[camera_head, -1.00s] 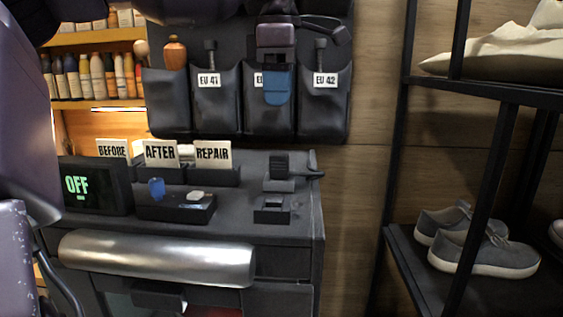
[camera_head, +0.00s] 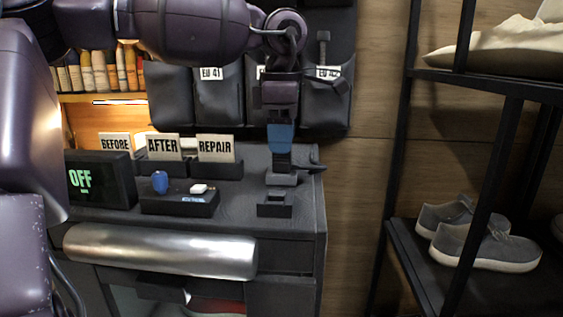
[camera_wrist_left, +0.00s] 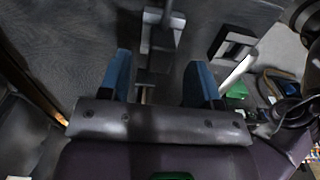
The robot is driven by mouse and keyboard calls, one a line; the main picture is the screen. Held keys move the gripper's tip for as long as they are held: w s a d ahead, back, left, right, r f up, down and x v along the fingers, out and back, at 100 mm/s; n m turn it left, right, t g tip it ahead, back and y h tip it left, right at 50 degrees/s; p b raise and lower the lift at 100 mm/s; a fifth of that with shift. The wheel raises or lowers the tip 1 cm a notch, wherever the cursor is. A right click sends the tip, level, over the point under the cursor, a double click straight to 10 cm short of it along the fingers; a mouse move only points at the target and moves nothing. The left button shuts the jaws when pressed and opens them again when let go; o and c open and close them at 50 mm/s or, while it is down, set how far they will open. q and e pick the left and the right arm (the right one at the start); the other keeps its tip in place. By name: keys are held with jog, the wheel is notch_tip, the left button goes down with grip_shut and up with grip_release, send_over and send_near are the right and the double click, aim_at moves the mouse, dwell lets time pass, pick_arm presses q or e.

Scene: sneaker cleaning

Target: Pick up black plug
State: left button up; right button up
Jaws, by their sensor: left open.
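The black plug (camera_head: 283,179) appears to be the dark upright piece at the right end of the dark counter, partly hidden behind my left gripper (camera_head: 281,146). In the head view the gripper's blue fingers point down, just above or at the plug; contact cannot be told. In the left wrist view the two blue fingers of my left gripper (camera_wrist_left: 161,78) stand apart. A dark upright piece, likely the plug (camera_wrist_left: 162,35), lies ahead between them. My right gripper is not in view.
A small black block (camera_head: 274,205) stands in front of the plug. A dark tray (camera_head: 180,205) holds a blue item and a white item. The OFF display (camera_head: 98,180) and sign cards (camera_head: 214,147) stand left. A shoe rack (camera_head: 420,250) stands right.

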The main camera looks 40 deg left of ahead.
pick_arm(q)
jog(key=shift+f, duration=0.85)
jog(key=c, duration=1)
jog(key=shift+o, duration=0.2)
jog(key=shift+r, duration=0.1)
